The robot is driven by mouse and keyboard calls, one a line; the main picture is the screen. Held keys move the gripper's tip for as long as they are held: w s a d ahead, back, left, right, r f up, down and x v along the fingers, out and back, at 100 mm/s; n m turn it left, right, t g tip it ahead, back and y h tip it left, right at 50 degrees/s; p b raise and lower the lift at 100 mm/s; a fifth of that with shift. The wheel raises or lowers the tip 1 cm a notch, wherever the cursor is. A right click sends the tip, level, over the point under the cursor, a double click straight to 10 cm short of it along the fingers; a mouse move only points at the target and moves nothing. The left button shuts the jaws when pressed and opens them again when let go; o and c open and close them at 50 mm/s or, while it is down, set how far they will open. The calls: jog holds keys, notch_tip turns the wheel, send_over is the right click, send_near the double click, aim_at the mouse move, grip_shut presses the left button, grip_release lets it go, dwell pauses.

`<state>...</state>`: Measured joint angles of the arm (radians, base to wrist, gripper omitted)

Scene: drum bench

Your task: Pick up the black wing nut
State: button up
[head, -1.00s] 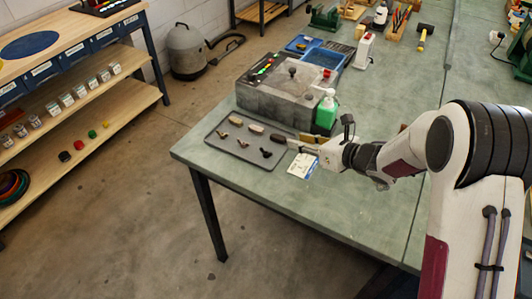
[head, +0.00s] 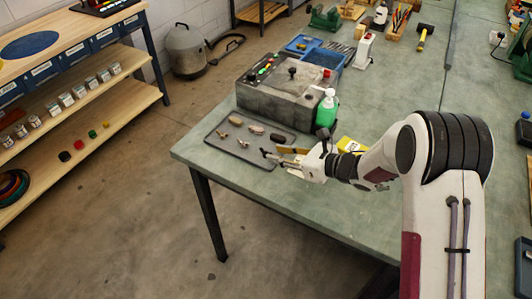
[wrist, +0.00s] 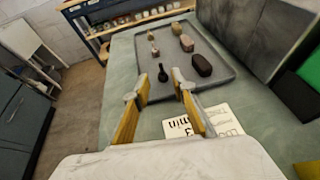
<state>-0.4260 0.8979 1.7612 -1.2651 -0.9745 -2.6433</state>
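The black wing nut (wrist: 163,73) lies on the grey tray (wrist: 153,94), near the tray's close edge in the wrist view. My gripper (wrist: 161,80) is open and empty. Its two yellow-padded fingers stand on either side of the nut's place in the wrist view, and I cannot tell how far above the tray they are. In the head view my gripper (head: 273,155) is at the tray's near right part, and its fingertips largely cover the wing nut.
The tray also holds a dark brown oval piece (wrist: 202,65) just right of the nut, and several tan and grey pieces further off. A grey control box (head: 275,103) and a green bottle (head: 327,110) stand behind. A printed card (wrist: 190,122) lies beside the tray.

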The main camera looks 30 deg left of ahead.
aim_at(265, 152)
jog(key=shift+a+f, duration=0.25)
jog(key=shift+a, duration=0.15)
jog(key=shift+w+r+x, duration=0.1)
jog(key=shift+r+x, duration=0.05)
jog(key=shift+x, duration=1.15)
jog(key=shift+w+r+x, duration=0.1)
jog(key=shift+r+x, duration=0.05)
jog(key=shift+x, duration=1.15)
jog(key=shift+a, duration=0.1)
grip_shut()
